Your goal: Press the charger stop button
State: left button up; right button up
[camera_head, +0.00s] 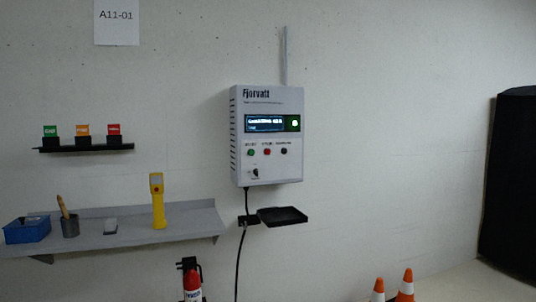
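A grey charger box (267,136) labelled "Fjorvatt" is mounted on the wall near the middle of the view. Its front has a lit display (264,123) with a green light at the right end. Below the display is a row of three buttons: a green button (250,152), a red button (267,151) and a dark button (284,151). The small labels above them are too blurred to read surely. A dark switch (255,172) sits lower on the front. Neither of my grippers is in view.
A small black tray (283,216) and a hanging cable (239,262) are below the charger. A grey shelf (110,236) at left holds a blue bin, a cup, and a yellow device (157,200). A fire extinguisher (192,283) and orange cones (404,286) stand low. A dark covered shape (510,185) is at right.

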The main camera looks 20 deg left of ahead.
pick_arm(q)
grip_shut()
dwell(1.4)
